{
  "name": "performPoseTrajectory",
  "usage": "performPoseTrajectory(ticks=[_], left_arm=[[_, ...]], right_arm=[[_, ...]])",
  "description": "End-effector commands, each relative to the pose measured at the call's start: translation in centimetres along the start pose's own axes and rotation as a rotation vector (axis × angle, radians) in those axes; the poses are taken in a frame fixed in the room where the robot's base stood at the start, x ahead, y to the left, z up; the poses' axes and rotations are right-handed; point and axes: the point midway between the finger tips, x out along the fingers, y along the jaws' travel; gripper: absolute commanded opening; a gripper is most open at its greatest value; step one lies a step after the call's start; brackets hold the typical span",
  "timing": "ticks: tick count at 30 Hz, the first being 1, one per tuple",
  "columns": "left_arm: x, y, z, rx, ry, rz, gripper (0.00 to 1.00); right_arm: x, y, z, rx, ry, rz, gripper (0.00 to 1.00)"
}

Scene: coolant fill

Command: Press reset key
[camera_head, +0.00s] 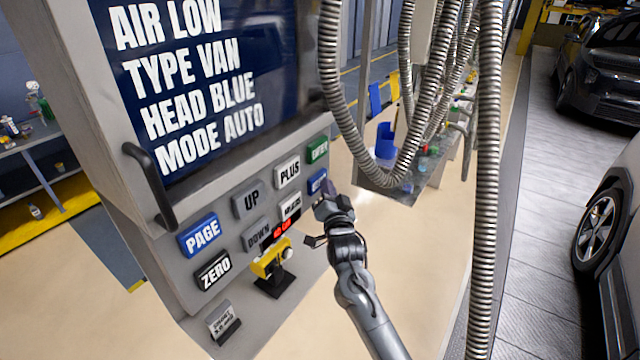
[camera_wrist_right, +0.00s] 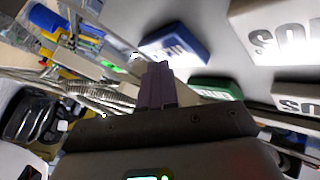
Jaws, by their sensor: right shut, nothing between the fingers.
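The control panel (camera_head: 232,215) carries two rows of keys. A small blue key (camera_head: 317,181) sits at the right end, below the green key (camera_head: 317,149); its lettering is too small to read surely, and it may be the reset key. My right gripper (camera_head: 326,197) is shut and empty, just below and in front of that blue key. In the right wrist view, the closed dark fingertips (camera_wrist_right: 156,72) lie beside the blue key (camera_wrist_right: 176,43), with the green key (camera_wrist_right: 216,88) to the right. I cannot tell whether they touch it. My left gripper is not in view.
A yellow device (camera_head: 269,260) on a black stand is on the ledge below the keys, left of my right gripper. A small label card (camera_head: 222,322) stands on the ledge. Ribbed metal hoses (camera_head: 487,180) hang to the right. The panel handle (camera_head: 150,185) juts out at left.

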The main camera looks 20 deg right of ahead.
Motion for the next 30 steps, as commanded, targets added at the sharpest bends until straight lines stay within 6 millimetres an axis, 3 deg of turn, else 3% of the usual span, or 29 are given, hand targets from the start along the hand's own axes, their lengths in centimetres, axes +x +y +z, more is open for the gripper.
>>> performPoseTrajectory(ticks=[20,30], left_arm=[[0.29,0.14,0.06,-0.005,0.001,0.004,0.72],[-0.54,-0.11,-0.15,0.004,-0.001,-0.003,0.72]], right_arm=[[0.34,-0.29,0.31,0.0,-0.001,0.0,0.0],[-0.29,0.08,-0.26,0.0,-0.002,0.0,0.0]])
